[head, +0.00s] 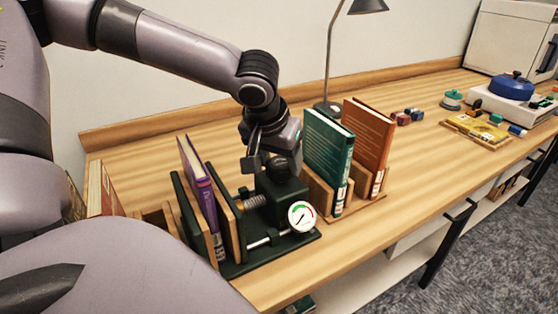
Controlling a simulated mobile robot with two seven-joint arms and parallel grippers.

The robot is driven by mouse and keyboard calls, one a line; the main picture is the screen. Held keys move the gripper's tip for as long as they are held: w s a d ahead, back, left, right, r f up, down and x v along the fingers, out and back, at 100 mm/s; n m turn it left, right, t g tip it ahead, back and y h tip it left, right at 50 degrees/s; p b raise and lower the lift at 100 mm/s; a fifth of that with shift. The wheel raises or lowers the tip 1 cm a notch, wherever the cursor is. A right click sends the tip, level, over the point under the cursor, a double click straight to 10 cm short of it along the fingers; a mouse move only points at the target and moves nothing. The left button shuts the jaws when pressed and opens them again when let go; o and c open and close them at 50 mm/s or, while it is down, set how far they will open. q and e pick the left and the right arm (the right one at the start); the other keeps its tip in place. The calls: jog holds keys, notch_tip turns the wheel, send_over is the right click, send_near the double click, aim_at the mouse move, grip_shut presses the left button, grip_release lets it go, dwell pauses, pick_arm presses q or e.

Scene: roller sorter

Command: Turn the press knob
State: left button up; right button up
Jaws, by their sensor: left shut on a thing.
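The dark green press (275,192) stands on the wooden bench, with a round white gauge (301,217) on its front. The dark round press knob (284,168) sits on top of the press block. My left gripper (271,160) reaches down from above and is shut on the knob; its fingers and wrist partly hide it. A purple book (203,190) stands upright between the wooden plates at the left of the press. A coiled screw (243,206) runs between the block and the plates. My right gripper is not in view.
A teal book (326,150) and a brown book (368,145) stand in a wooden rack close to the right of my left gripper. A lamp (328,105) stands behind. Other books (103,190) are at the left.

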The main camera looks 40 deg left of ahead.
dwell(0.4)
pick_arm(q)
jog(key=o, duration=1)
jog(key=shift+o, duration=0.2)
jog(key=shift+r, duration=0.1)
jog(key=v, duration=0.7)
jog(key=shift+p, duration=0.45)
